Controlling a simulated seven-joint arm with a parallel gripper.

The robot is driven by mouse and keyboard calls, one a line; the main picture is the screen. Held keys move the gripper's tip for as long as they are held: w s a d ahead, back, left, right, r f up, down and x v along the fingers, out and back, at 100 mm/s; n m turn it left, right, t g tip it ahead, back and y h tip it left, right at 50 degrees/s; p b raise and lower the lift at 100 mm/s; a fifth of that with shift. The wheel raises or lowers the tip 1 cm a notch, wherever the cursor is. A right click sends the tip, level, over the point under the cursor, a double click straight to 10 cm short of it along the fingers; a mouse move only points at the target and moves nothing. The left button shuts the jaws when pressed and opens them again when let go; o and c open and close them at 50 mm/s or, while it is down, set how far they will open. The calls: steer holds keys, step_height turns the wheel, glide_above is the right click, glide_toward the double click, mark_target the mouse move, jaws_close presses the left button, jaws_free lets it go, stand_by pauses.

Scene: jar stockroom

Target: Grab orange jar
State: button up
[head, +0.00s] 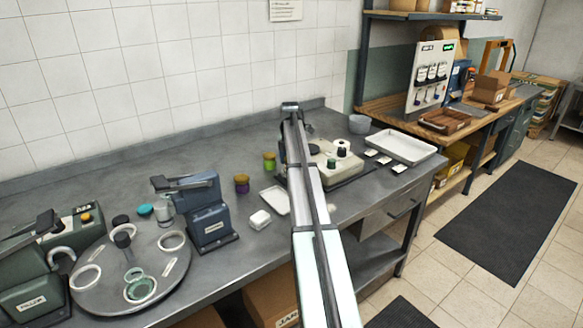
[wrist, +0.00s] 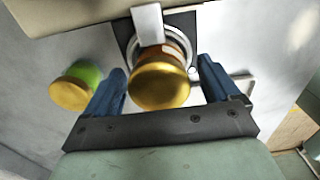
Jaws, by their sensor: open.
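The orange jar (wrist: 165,55) shows in the wrist view with a wide gold lid facing my camera and an orange-brown side beyond it. It stands over a pale ring on a dark square plate (wrist: 127,36). My gripper (wrist: 162,68) is open, with one blue finger on each side of the jar. Gaps show between the fingers and the lid, so the jar is not gripped. In the head view my arm covers the middle of the bench, and I cannot make out the orange jar or the fingers there.
A green jar with a gold lid (wrist: 76,86) stands just left of my left finger; it also shows in the head view (head: 269,161). A purple jar (head: 241,184) is nearby. A white bar (wrist: 147,24) reaches over the plate beside the orange jar. A white tray (head: 400,147) lies right.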

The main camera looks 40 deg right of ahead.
steer(key=c, duration=1.2)
steer(key=shift+c, duration=0.2)
